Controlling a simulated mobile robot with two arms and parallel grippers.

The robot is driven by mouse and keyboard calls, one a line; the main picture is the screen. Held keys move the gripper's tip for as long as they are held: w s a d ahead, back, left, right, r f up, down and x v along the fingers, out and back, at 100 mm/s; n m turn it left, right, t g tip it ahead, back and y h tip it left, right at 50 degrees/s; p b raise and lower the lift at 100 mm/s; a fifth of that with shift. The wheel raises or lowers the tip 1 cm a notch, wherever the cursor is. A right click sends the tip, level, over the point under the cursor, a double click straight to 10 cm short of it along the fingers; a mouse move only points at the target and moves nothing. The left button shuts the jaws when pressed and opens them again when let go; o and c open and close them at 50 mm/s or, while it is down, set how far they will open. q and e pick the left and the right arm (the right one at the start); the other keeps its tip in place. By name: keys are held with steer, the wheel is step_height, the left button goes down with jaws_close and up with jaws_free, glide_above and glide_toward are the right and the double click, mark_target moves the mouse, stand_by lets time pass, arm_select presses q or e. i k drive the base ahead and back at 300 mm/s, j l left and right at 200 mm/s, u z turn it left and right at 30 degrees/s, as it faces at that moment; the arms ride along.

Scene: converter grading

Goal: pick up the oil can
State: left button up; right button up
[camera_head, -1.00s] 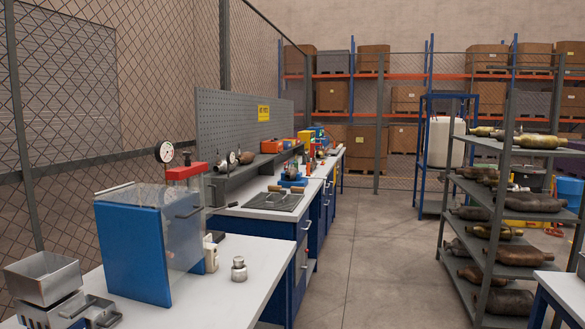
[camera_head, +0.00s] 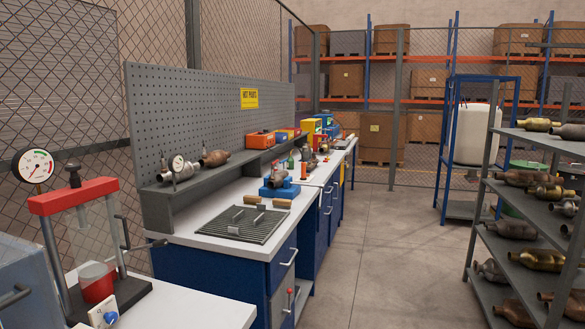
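I cannot make out the oil can for certain. Small items stand far along the workbench (camera_head: 190,231), among them a small green item (camera_head: 290,161) and an orange and dark cluster (camera_head: 308,154) beside it, too small to identify. Neither of my grippers is in view.
A red press frame (camera_head: 74,196) with a dial gauge (camera_head: 33,165) stands at the near left. A blue vise-like tool (camera_head: 279,187) and a drain grate (camera_head: 243,224) are on the bench. A shelf rack (camera_head: 534,218) of converters stands right. The aisle floor (camera_head: 379,254) between is clear.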

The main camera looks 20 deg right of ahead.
mark_target(290, 163)
steer(key=i+l+z, duration=0.15)
steer(key=i+l, duration=1.05)
steer(key=i+l+z, duration=0.35)
steer(key=i, duration=0.25)
steer(key=i+z, duration=0.4)
steer(key=i, duration=0.15)
steer(key=i+l+u, duration=0.1)
steer(key=i, duration=0.45)
steer(key=i+l, duration=0.15)
steer(key=i, duration=0.45)
steer(key=i+l+u, duration=0.15)
steer(key=i, duration=0.4)
